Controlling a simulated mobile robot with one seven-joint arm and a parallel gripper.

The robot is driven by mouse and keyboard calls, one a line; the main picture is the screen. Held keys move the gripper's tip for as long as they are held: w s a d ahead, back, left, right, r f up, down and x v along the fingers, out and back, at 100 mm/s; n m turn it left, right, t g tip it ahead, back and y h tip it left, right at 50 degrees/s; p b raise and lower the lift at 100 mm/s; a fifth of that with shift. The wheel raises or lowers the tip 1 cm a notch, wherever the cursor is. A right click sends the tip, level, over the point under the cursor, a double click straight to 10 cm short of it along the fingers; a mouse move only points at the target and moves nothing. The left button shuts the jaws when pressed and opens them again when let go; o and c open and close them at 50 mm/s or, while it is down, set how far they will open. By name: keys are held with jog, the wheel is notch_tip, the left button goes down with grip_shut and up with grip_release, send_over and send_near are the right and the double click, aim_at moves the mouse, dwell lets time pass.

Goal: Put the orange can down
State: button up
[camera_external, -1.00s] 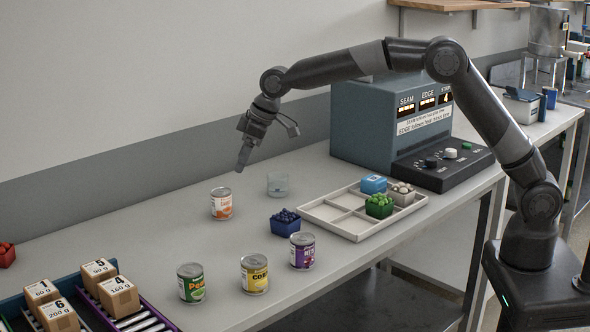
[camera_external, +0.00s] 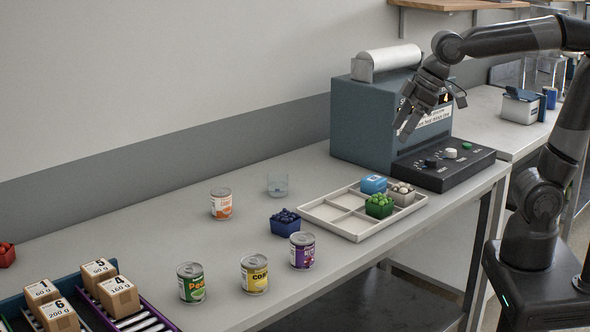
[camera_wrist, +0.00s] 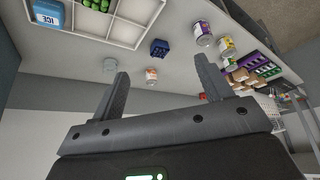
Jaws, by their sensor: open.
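The orange can (camera_external: 221,204) stands upright on the grey table, left of a clear glass (camera_external: 277,184). It also shows in the wrist view (camera_wrist: 151,75), beyond my fingers and apart from them. My gripper (camera_external: 403,128) is raised in front of the blue-grey machine, well to the right of the can. In the wrist view its two fingers (camera_wrist: 160,80) are spread with nothing held between them.
A white divided tray (camera_external: 318,215) holds several small boxes. A blue berry box (camera_external: 285,222) sits beside it. Pea (camera_external: 191,282), corn (camera_external: 254,274) and purple (camera_external: 302,250) cans stand along the front. Cartons (camera_external: 118,295) are at the left. The machine (camera_external: 365,125) stands behind my gripper's side.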

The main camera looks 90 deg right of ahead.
jog(key=s+f, duration=0.2)
jog(key=s, duration=0.4)
jog(key=s+a+f, duration=0.1)
jog(key=s+f, duration=0.2)
jog(key=s, duration=0.3)
jog(key=shift+s+a+f, duration=0.15)
jog(key=shift+s+f, duration=0.1)
jog(key=shift+s, duration=0.1)
jog(key=shift+o, duration=0.3)
